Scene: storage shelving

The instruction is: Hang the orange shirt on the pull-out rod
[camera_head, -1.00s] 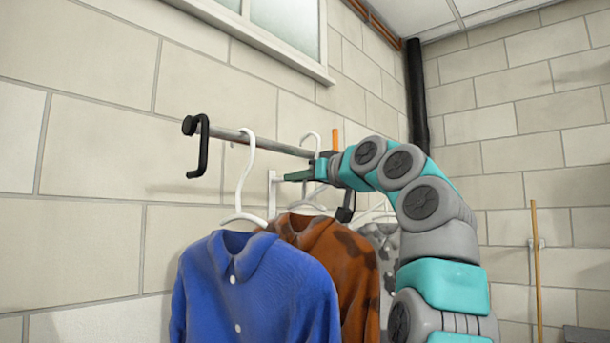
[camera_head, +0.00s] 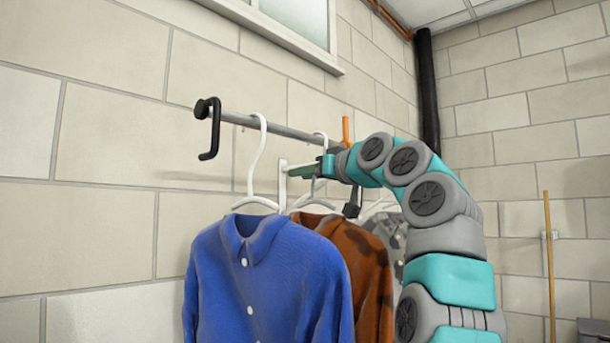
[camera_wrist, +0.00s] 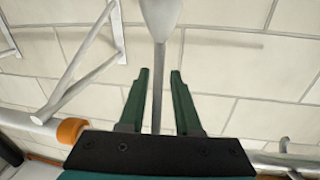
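The orange shirt (camera_head: 377,268), orange-brown with dark patches, hangs upright on a white hanger behind the blue shirt, which partly hides it. Its white hook (camera_head: 321,136) shows at the pull-out rod (camera_head: 290,132); whether it rests on the rod is unclear. The rod is a grey bar with a black end. My gripper (camera_head: 305,168) is just below the rod, near that hook. In the wrist view its green fingers (camera_wrist: 159,80) are apart, with a thin grey stem (camera_wrist: 158,85) of what looks like a white hanger between them and a gap on each side.
The blue shirt (camera_head: 275,280) hangs at the rod's near end on a white hanger. A grey patterned shirt (camera_head: 392,240) hangs behind the orange one. A black hook (camera_head: 215,135) is at the rod's end. A white bracket (camera_wrist: 85,70) is beside my gripper. Left of the shirts is bare wall.

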